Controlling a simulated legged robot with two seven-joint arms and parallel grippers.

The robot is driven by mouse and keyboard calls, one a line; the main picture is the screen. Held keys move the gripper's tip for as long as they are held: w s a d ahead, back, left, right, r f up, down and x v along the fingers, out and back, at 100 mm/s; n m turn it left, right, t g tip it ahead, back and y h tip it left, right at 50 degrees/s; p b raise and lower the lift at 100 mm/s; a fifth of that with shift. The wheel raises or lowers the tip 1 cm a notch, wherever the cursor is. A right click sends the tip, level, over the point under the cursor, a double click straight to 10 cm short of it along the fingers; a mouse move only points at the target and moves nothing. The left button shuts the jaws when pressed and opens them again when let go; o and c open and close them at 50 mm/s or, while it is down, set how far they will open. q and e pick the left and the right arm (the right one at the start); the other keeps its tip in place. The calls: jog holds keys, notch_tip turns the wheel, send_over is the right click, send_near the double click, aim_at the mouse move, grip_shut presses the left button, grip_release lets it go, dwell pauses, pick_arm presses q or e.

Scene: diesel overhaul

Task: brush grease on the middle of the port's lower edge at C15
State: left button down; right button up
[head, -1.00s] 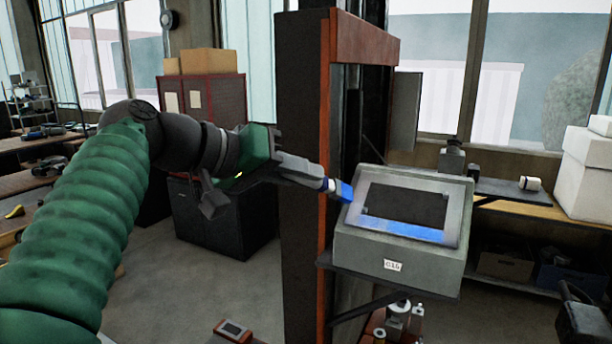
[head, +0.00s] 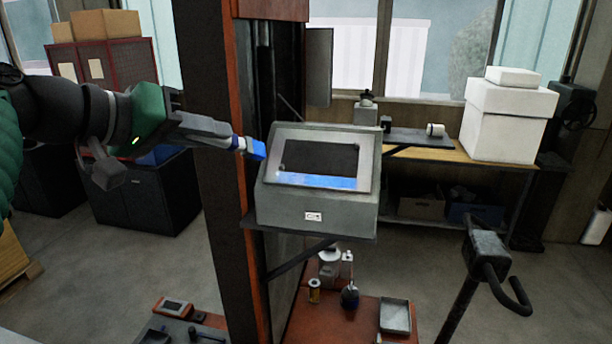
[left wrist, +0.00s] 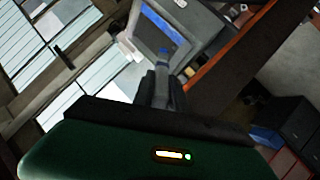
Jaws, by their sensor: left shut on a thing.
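A grey box (head: 305,207) with a sloped face sits on a bracket on the dark post. Its face has a framed dark port (head: 320,158) with a blue band (head: 315,181) along the lower edge. A small label (head: 313,216) is on its front; I cannot read it surely. My left gripper (head: 234,141) is shut on a brush (head: 243,144) with a blue end (head: 257,150). That end is by the box's left side, away from the middle of the lower edge; contact is unclear. In the left wrist view the blue end (left wrist: 164,54) overlaps the box. My right gripper is out of view.
The dark post (head: 205,120) with orange edges stands just left of the box. Below is an orange platform (head: 340,318) with small bottles and a tray (head: 395,316). A dark handled stand (head: 487,255) is at right. A bench (head: 450,152) with white boxes (head: 505,118) is behind.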

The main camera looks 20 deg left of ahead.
pick_arm(q)
jog(key=shift+w, duration=0.1)
jog(key=w+a+f+b, duration=0.1)
jog(key=w+f+b, duration=0.2)
jog(key=f, duration=0.3)
jog(key=shift+w+f+b, duration=0.15)
jog(key=shift+w+b, duration=0.2)
jog(key=shift+w, duration=0.4)
jog(key=shift+w+a+f, duration=0.15)
jog(key=shift+w+f, duration=0.15)
jog(key=shift+f, duration=0.1)
dwell(0.3)
